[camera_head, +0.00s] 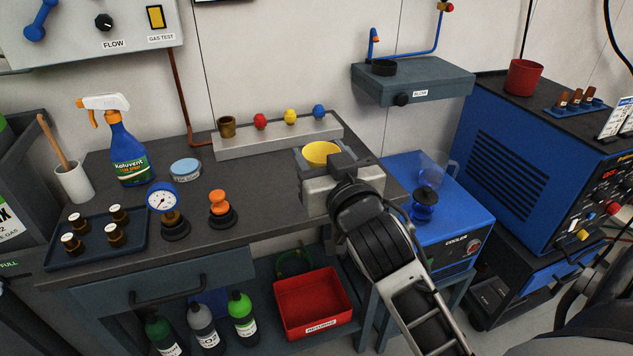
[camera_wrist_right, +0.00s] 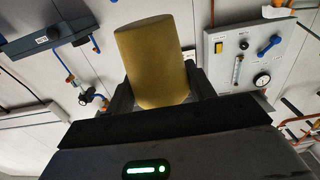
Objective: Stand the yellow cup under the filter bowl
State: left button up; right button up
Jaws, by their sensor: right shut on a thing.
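The yellow cup (camera_head: 321,152) is in my right gripper (camera_head: 328,164), above the right part of the dark workbench. Its open top faces up in the head view, and it looks empty and about upright. In the right wrist view the cup (camera_wrist_right: 157,62) stands between the two dark fingers (camera_wrist_right: 160,88), which are shut on its sides. The gripper hides the cup's lower part in the head view. I cannot pick out the filter bowl with certainty. A grey wall unit (camera_head: 425,80) with a black ring on top and a knob hangs at upper right. My left gripper is not in view.
A pale rack (camera_head: 275,140) with coloured knobs stands behind the cup. A clear jug (camera_head: 434,168) and a blue-black knobbed piece (camera_head: 425,205) stand on the blue cooler (camera_head: 455,225). A gauge (camera_head: 162,200), spray bottle (camera_head: 125,150) and tray (camera_head: 95,252) occupy the bench's left.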

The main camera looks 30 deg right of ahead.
aim_at(323, 148)
jog(key=w+d+f, duration=0.1)
jog(key=w, duration=0.1)
jog(key=w+d+f, duration=0.2)
jog(key=w+d, duration=0.1)
jog(key=shift+w, duration=0.3)
jog(key=w+f, duration=0.1)
jog(key=w+d+f, duration=0.1)
jog(key=f, duration=0.1)
jog(key=w+d+f, duration=0.1)
jog(key=f, duration=0.1)
jog(key=shift+w+d+f+b, duration=0.15)
jog(key=shift+b, duration=0.2)
jog(key=shift+w+d+f, duration=0.1)
jog(key=shift+w+f, duration=0.05)
jog(key=shift+f, duration=1.6)
jog(key=shift+f+b, duration=0.2)
jog(key=shift+b, duration=0.15)
jog(key=o, duration=1.1)
jog(key=shift+c, duration=0.2)
jog(key=shift+r, duration=0.15)
